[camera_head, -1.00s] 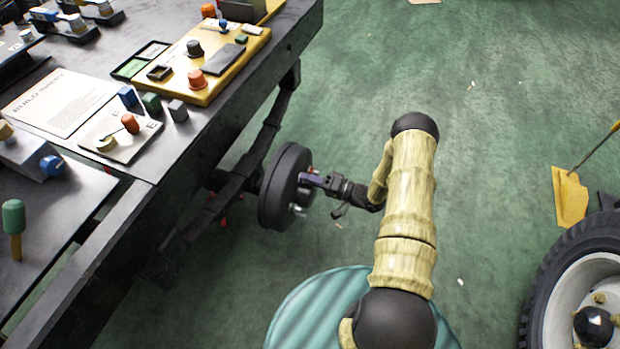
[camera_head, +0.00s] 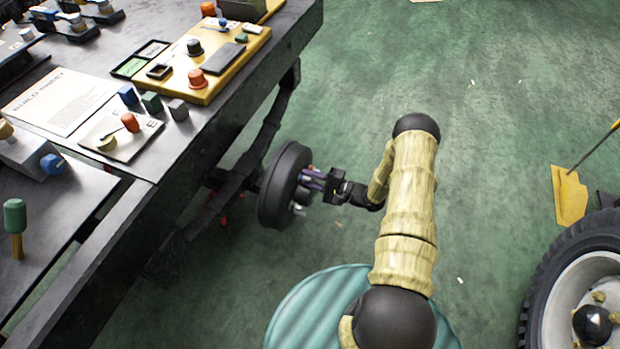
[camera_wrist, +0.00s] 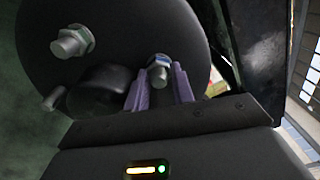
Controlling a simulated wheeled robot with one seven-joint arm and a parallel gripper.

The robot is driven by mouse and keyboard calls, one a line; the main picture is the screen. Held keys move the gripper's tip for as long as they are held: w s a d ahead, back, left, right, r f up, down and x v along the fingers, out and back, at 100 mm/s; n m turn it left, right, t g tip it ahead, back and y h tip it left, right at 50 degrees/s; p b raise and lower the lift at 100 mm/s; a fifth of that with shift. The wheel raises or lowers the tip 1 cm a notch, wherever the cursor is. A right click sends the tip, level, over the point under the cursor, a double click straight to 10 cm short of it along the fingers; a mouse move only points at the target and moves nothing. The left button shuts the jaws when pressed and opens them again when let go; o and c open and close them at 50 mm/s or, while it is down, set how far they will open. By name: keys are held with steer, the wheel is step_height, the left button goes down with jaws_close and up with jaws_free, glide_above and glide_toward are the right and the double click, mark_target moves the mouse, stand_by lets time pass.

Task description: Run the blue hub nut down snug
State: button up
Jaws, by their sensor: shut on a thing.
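The dark round hub (camera_head: 278,186) hangs on the axle beside the bench, its face turned right toward my arm. In the wrist view, the hub face (camera_wrist: 125,25) carries several studs. The blue hub nut (camera_wrist: 162,60) shows as a bluish rim around the stud between my gripper's fingers; the fingers partly hide it. My gripper (camera_head: 312,178) is shut on this nut, its purple fingers (camera_wrist: 158,88) on either side. Another nut, silver (camera_wrist: 73,41), sits on the upper-left stud. A bare-looking stud (camera_wrist: 54,98) shows at lower left. Whether the blue nut touches the hub face, I cannot tell.
The dark bench (camera_head: 215,120) with parts and a yellow tray (camera_head: 170,90) stands to the left of the hub. A wheel with a tyre (camera_head: 555,265) and a yellow chock-like piece (camera_head: 569,195) stand at right. The green floor between is mostly clear.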

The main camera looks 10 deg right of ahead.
steer(key=shift+s+d+f, duration=0.15)
steer(key=shift+f, duration=0.05)
steer(key=o, duration=0.9)
steer(key=shift+o, duration=0.4)
steer(key=shift+r, duration=0.1)
